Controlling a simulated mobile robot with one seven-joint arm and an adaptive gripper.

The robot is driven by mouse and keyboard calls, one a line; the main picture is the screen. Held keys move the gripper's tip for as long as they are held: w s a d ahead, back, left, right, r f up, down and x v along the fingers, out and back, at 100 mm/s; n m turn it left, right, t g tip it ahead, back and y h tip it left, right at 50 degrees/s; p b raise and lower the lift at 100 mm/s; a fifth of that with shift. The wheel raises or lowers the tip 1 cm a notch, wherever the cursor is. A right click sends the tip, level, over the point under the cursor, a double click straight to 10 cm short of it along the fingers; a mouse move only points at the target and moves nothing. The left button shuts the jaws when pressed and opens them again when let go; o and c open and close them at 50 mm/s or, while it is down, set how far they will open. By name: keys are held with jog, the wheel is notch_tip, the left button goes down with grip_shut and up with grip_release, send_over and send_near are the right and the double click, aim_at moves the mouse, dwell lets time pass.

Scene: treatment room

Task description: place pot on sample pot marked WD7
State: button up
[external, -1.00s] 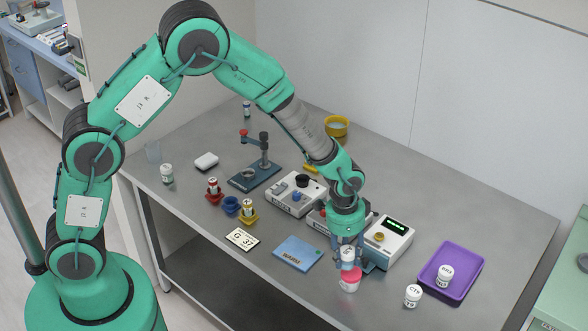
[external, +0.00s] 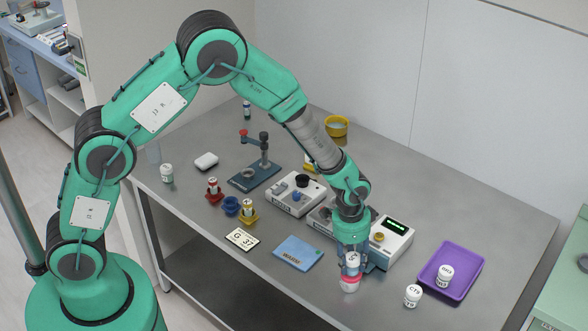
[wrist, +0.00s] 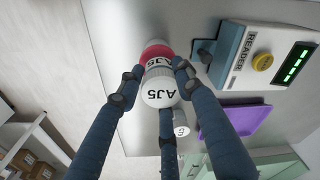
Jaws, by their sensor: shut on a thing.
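My gripper (external: 352,264) is shut on a white pot (external: 352,260), whose lid and side read AJ5 in the wrist view (wrist: 159,92). That red lid also shows just beyond the held pot in the wrist view (wrist: 154,54). Whether the two pots touch, I cannot tell. The lower pot's marking is not readable, and I can read WD7 nowhere.
A white pot (external: 413,296) stands to the right, near a purple tray (external: 463,262) holding another white pot (external: 445,276). The reader box (external: 396,243) is close behind my gripper. A blue mat (external: 297,252) lies to the left. The table's front edge is near.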

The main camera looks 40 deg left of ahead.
aim_at(349, 257)
jog(key=shift+f, duration=0.2)
jog(key=o, duration=1.1)
jog(key=shift+o, duration=0.2)
jog(key=shift+r, duration=0.15)
notch_tip(349, 257, up, 12)
jog(key=a, duration=0.1)
jog(key=shift+s+p, duration=0.35)
jog(key=shift+s, duration=0.05)
